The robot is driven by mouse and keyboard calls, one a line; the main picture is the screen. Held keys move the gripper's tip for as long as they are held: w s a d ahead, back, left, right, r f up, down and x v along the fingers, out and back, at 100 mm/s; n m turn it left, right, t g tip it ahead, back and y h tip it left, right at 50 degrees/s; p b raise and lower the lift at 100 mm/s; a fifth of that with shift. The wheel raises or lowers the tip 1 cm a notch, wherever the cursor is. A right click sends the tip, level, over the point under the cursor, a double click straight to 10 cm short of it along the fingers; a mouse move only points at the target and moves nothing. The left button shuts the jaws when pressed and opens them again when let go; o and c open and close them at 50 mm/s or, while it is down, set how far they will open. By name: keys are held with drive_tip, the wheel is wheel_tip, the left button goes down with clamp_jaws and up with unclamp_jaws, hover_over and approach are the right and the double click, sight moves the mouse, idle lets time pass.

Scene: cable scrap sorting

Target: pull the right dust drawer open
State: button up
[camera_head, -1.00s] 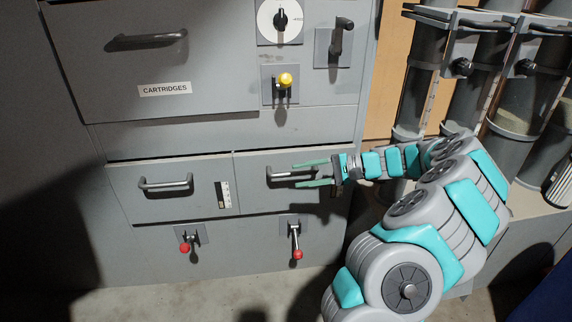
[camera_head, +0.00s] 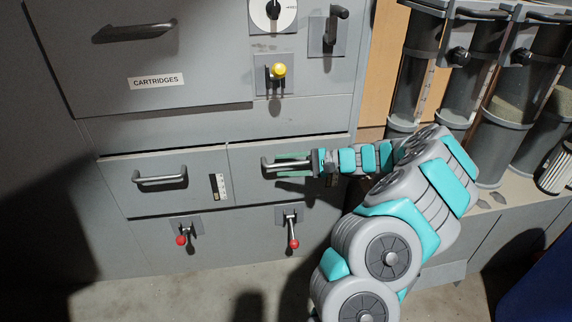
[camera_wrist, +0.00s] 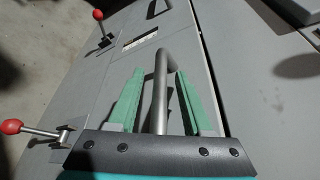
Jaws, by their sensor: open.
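The right dust drawer (camera_head: 244,184) is a grey front in the lower part of the cabinet, and it looks flush with the cabinet face. Its metal bar handle (camera_head: 266,164) lies between the two green fingers of my gripper (camera_head: 278,164). In the wrist view the handle (camera_wrist: 161,90) runs lengthwise between the open fingers of my gripper (camera_wrist: 158,90), with gaps on both sides. The part of the handle nearest the palm is hidden in the head view.
The left drawer (camera_head: 150,194) has its own handle. Below the drawers hang two red-knobbed levers (camera_head: 293,243) (camera_head: 181,240). A yellow knob (camera_head: 279,70) and a dial (camera_head: 272,12) sit above. Clear canisters (camera_head: 505,125) stand on a ledge at right. Floor in front shows free room.

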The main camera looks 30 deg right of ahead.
clamp_jaws()
idle(0.3)
idle(1.1)
